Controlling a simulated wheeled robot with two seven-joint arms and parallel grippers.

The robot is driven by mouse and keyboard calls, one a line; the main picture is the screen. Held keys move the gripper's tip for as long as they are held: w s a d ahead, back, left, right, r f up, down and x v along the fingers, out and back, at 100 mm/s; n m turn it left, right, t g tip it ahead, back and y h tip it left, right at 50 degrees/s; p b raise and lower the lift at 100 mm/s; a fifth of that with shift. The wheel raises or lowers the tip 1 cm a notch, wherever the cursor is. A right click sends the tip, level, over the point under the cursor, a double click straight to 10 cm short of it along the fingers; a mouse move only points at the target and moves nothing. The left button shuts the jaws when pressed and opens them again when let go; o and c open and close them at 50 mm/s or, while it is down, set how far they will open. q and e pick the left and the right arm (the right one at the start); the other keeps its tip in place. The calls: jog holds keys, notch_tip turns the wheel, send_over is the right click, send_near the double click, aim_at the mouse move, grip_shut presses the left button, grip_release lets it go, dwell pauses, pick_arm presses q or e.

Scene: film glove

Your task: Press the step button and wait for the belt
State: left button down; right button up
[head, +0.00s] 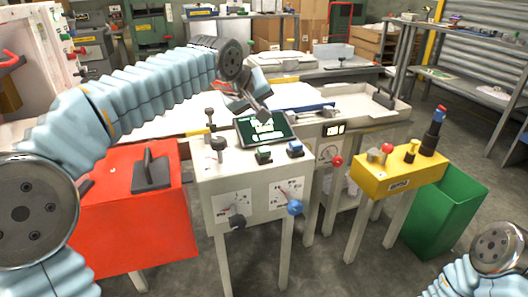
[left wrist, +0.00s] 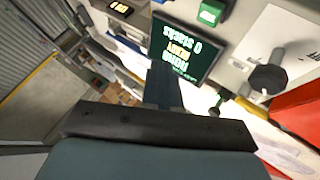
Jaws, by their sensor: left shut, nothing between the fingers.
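A pale grey control box (head: 240,172) stands on legs at the centre of the head view. On its top are a dark screen (head: 265,128), a green button (head: 263,155) and a blue button (head: 295,148); I cannot read which is the step button. In the left wrist view the screen (left wrist: 183,48) appears upside down and reads "0 Stacks" and "READY", and the green button (left wrist: 211,12) is at the top. My left gripper (head: 264,116) is shut and empty, above the screen's far edge, apart from both buttons. My right forearm shows at lower right, but its gripper is out of view.
A red box (head: 130,215) with a black handle stands left. A yellow box (head: 398,172) with a red button stands right, beside a green bin (head: 448,210). A black knob (head: 218,145) rises on the control box's left. A pale tray (head: 365,105) lies behind.

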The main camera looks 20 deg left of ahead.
pick_arm(q)
jog(key=b, duration=0.5)
send_over(261, 151)
notch_tip(261, 151, down, 6)
jog(key=shift+w+f, duration=0.15)
jog(key=shift+f, duration=0.05)
jog(key=shift+f+b, duration=0.35)
jog(key=shift+f, duration=0.2)
jog(key=shift+f, duration=0.1)
dwell(1.0)
jog(key=shift+f+b, duration=0.3)
jog(key=shift+b, duration=0.1)
